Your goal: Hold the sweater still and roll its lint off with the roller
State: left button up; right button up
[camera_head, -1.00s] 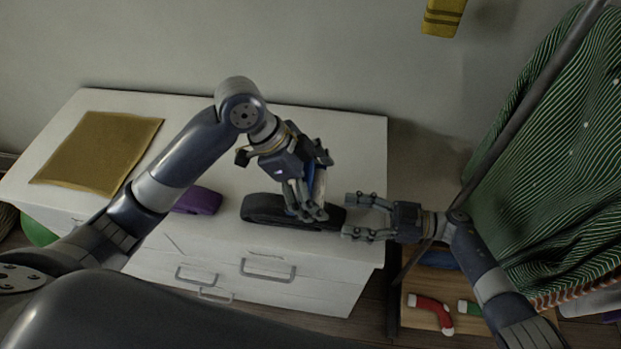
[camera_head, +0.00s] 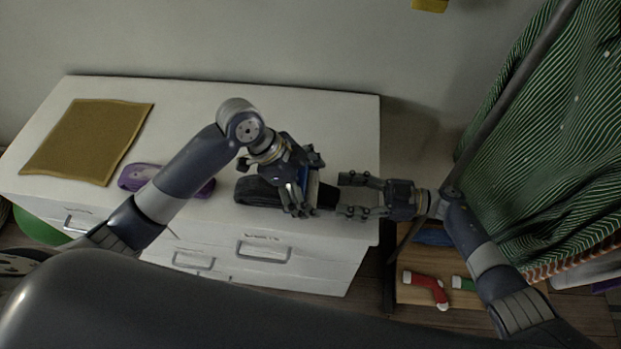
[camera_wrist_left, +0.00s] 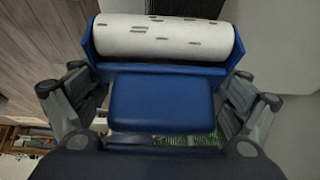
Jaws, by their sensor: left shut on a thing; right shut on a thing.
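The sweater (camera_head: 257,193) is a dark folded bundle lying near the front edge of the white dresser top. My left gripper (camera_head: 300,207) is over its right half, shut on the lint roller (camera_head: 311,188), whose blue side shows in the head view. In the left wrist view the lint roller (camera_wrist_left: 160,100) has a blue body between the fingers and a white cylinder with grey lint flecks. The sweater's dark ribbed cloth (camera_wrist_left: 185,8) shows just beyond the cylinder. My right gripper (camera_head: 345,196) is shut on the sweater's right end. The exact contact of roller and cloth is hidden.
A mustard folded cloth (camera_head: 88,140) and a purple item (camera_head: 139,178) lie on the dresser (camera_head: 215,100). A green striped shirt (camera_head: 545,150) hangs at the right. A red sock (camera_head: 427,289) lies on a low wooden shelf. The dresser's back right is clear.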

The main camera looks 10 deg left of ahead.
pick_arm(q)
jog(key=shift+w, duration=0.6)
jog(key=shift+w+a, duration=0.2)
jog(key=shift+w, duration=1.1)
jog(key=shift+w+a, duration=0.2)
jog(key=shift+w, duration=1.1)
jog(key=shift+s+d, duration=0.2)
jog(key=shift+s, duration=1.5)
jog(key=shift+s+d, duration=0.2)
jog(key=shift+s, duration=1.5)
jog(key=shift+w+r, duration=0.1)
jog(key=shift+r, duration=4.05)
pick_arm(e)
jog(key=o, duration=1.4)
jog(key=o, duration=0.4)
jog(key=shift+o, duration=0.2)
